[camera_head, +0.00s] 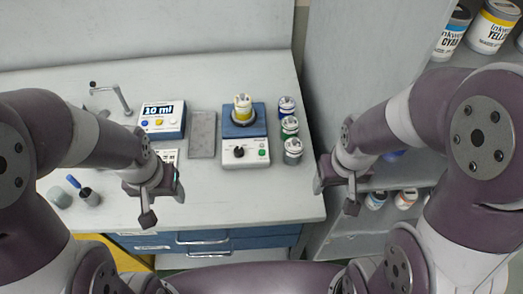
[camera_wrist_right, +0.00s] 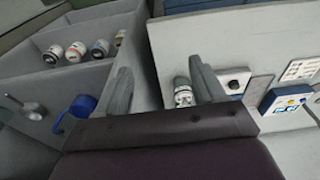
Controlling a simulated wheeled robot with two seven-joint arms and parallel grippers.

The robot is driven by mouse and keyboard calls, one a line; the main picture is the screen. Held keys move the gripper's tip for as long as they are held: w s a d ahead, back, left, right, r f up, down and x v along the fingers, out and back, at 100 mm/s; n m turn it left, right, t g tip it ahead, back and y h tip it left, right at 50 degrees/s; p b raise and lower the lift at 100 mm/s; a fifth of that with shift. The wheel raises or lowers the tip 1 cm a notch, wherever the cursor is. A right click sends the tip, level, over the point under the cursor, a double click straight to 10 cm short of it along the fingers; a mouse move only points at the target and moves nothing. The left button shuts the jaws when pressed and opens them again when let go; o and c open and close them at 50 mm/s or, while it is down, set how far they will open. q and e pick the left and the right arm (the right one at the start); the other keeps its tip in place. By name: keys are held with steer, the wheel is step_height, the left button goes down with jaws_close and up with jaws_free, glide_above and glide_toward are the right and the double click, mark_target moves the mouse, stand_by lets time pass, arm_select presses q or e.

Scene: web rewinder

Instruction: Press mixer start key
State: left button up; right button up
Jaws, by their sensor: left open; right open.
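The mixer (camera_head: 246,150) stands on the bench, with a blue top and a pale front panel. The panel has a black knob (camera_head: 239,152) and a small green key (camera_head: 262,152). A yellow-labelled jar (camera_head: 242,108) sits on its top. My left gripper (camera_head: 163,203) is open and empty over the bench's front left part. My right gripper (camera_head: 335,196) is open and empty, off the bench's right edge and apart from the mixer. In the right wrist view a finger partly covers the mixer; its knob (camera_wrist_right: 234,84) shows, but I cannot make out the green key.
Blue, green and grey-labelled jars (camera_head: 289,128) stand close to the mixer's right. A grey tray (camera_head: 202,134) and a blue dispenser reading 10 ml (camera_head: 162,118) lie to its left. A shelf unit (camera_head: 345,100) rises at right.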

jaws_close()
stand_by(1.4)
